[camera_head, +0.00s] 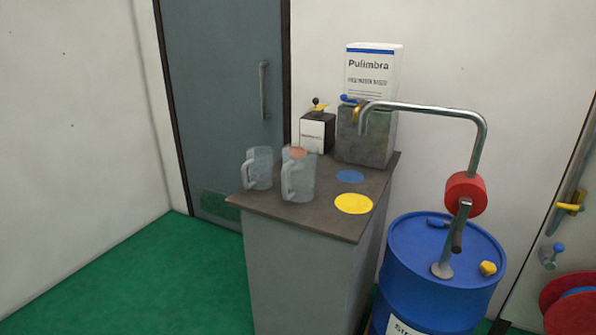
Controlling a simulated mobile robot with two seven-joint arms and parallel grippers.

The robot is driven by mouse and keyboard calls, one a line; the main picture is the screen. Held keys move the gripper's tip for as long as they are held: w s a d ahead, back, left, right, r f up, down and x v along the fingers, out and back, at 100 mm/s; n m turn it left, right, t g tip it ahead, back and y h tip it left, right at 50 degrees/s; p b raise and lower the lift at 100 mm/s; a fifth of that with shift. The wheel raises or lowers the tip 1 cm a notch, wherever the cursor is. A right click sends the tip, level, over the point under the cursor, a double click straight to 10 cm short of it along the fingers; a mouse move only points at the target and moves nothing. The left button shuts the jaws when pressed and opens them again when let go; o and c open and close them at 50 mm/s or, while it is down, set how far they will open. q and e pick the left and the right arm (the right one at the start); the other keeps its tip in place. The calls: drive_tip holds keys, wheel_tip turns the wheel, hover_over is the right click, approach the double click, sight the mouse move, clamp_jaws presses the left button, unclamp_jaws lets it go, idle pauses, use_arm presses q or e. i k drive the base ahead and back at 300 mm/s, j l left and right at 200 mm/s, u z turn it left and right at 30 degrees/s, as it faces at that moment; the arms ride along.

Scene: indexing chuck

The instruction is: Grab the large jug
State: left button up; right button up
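Two translucent grey jugs with handles on their left sides stand upright near the left edge of a cabinet top. The front jug (301,179) looks a little larger, though it is also nearer; the other jug (261,168) stands just behind it to the left. I cannot tell their true sizes for certain. Neither of my grippers shows in the head view.
The cabinet top (325,223) carries a yellow disc (353,203), a blue disc (349,176), a small white-fronted box (316,132), a grey block (366,138) and a white Pulimbra box (372,68). A blue drum (430,275) with a bent-pipe pump (466,190) stands right. Green floor (130,270) lies clear left.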

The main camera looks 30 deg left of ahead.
sight(299, 169)
drive_tip(key=i+j+z, duration=0.1)
drive_tip(key=j, duration=0.5)
drive_tip(key=i+j+z, duration=0.1)
drive_tip(key=i+j, duration=0.15)
drive_tip(key=j, duration=0.35)
drive_tip(key=i+j+z, duration=0.15)
drive_tip(key=j, duration=0.45)
drive_tip(key=i+j+z, duration=0.1)
drive_tip(key=j, duration=0.55)
drive_tip(key=i+j+z, duration=0.1)
drive_tip(key=j, duration=0.55)
